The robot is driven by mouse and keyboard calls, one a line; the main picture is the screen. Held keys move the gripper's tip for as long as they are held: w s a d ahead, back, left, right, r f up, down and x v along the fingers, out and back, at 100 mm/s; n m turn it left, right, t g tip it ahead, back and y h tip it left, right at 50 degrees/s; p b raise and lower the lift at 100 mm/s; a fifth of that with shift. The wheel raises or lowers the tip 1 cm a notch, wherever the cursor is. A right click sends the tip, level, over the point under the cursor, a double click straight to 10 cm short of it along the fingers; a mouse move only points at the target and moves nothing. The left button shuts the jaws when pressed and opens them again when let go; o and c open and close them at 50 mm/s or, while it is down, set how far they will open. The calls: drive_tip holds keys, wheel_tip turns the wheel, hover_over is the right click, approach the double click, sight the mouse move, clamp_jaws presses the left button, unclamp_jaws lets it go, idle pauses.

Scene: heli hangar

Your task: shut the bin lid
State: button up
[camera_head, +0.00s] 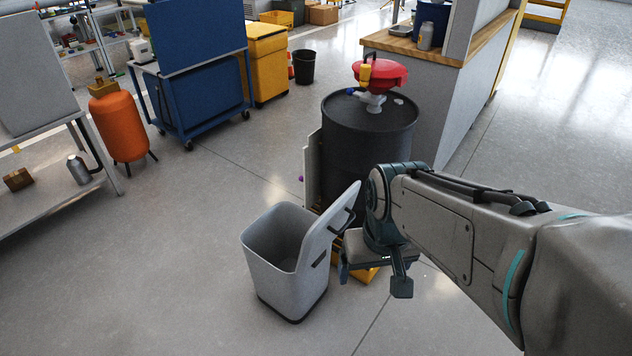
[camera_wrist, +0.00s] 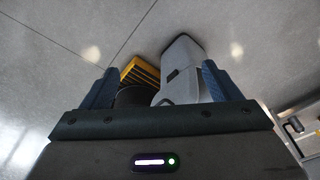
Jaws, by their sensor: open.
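The grey bin (camera_head: 272,278) stands upright on the floor in the head view. Its lid (camera_head: 318,228) is open, raised and tilted up on the bin's right side, with a dark handle-like part on it. The inside of the bin shows and looks empty. My gripper (camera_head: 374,280) is just right of the lid, pointing down, with its fingers apart and nothing between them. Whether it touches the lid cannot be told.
A black drum (camera_head: 350,150) with a red funnel (camera_head: 380,73) stands close behind the bin. A yellow slatted base (camera_head: 363,273) lies under and behind my gripper. A workbench (camera_head: 445,110) is behind right. The floor left and front of the bin is clear.

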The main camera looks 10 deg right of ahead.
drive_tip(key=shift+w+f, duration=0.15)
drive_tip(key=shift+f, duration=0.1)
drive_tip(key=c, duration=0.5)
drive_tip(key=w+f+b, duration=0.1)
drive_tip(key=w+f+m+y+b, duration=0.1)
drive_tip(key=f+b, duration=0.1)
drive_tip(key=shift+w+d+m+y, duration=0.15)
drive_tip(key=shift+w+m+y, duration=0.05)
drive_tip(key=shift+m+y, duration=0.1)
drive_tip(key=c, duration=1)
drive_tip(key=w+f+b, duration=0.1)
drive_tip(key=w+d+f+m+y+b, duration=0.1)
drive_tip(key=w, duration=0.1)
drive_tip(key=w+f+m+y+b, duration=0.1)
drive_tip(key=w, duration=0.1)
drive_tip(key=shift+d+f, duration=0.25)
drive_tip(key=shift+d, duration=0.15)
clamp_jaws()
drive_tip(key=w+d+f+m+t+y+b, duration=0.3)
drive_tip(key=w+d+f+m+t+b, duration=0.25)
drive_tip(key=w+d, duration=0.6)
drive_tip(key=a+r+b+x, duration=0.1)
drive_tip(key=b+x, duration=0.3)
drive_tip(key=x, duration=0.8)
drive_tip(key=shift+w+a, duration=0.2)
drive_tip(key=shift+w, duration=0.35)
drive_tip(key=shift+r, duration=0.1)
